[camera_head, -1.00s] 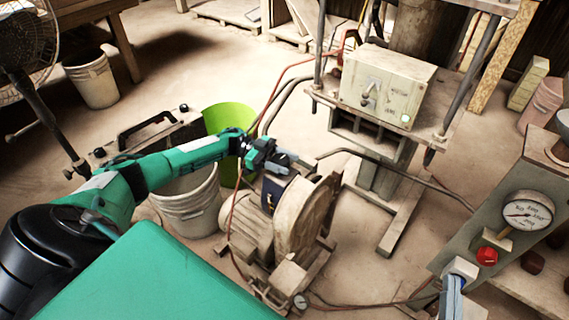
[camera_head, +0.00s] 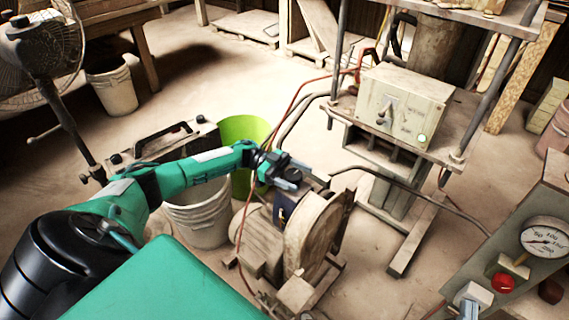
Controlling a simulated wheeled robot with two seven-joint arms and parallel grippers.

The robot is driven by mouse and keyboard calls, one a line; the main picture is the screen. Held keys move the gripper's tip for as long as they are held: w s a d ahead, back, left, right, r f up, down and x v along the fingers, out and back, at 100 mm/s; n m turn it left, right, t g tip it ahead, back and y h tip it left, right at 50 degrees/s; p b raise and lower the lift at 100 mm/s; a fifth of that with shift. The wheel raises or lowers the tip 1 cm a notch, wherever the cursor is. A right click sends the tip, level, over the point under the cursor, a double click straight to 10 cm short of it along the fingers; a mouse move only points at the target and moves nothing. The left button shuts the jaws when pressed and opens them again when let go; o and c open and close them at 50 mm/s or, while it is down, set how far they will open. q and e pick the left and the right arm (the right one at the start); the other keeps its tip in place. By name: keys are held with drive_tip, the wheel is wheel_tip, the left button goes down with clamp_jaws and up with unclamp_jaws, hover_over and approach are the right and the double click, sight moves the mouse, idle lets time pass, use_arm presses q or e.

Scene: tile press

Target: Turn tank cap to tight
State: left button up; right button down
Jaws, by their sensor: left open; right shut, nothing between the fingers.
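My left gripper (camera_head: 291,181) reaches in from the left and hangs over the top of a dusty motor-driven machine. Its dark fingers are just above a dark blue box (camera_head: 285,206) with a small yellow mark, beside the round dusty housing (camera_head: 314,228). I cannot make out a tank cap; the gripper covers the top of the box. Whether the fingers touch anything there is too small to tell.
A white bucket (camera_head: 202,216) and a green bin (camera_head: 242,135) stand left of the machine. The press with a grey control box (camera_head: 402,103) stands behind it. A panel with a gauge (camera_head: 545,238) and red knob (camera_head: 503,282) is at right. Cables run nearby.

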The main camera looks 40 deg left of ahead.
use_arm(q)
drive_tip(key=a, duration=0.5)
drive_tip(key=shift+s+a, duration=0.2)
drive_tip(key=shift+s, duration=0.05)
drive_tip(key=b, duration=0.1)
approach(286, 172)
drive_tip(key=shift+w+f, duration=0.2)
drive_tip(key=shift+w, duration=0.05)
use_arm(e)
drive_tip(key=r+t, duration=0.1)
drive_tip(key=r, duration=0.1)
drive_tip(key=d+r+t, duration=0.1)
drive_tip(key=r+t, duration=0.1)
drive_tip(key=r, duration=0.1)
drive_tip(key=shift+s+d+r+t, duration=0.3)
drive_tip(key=shift+s+d+r, duration=0.05)
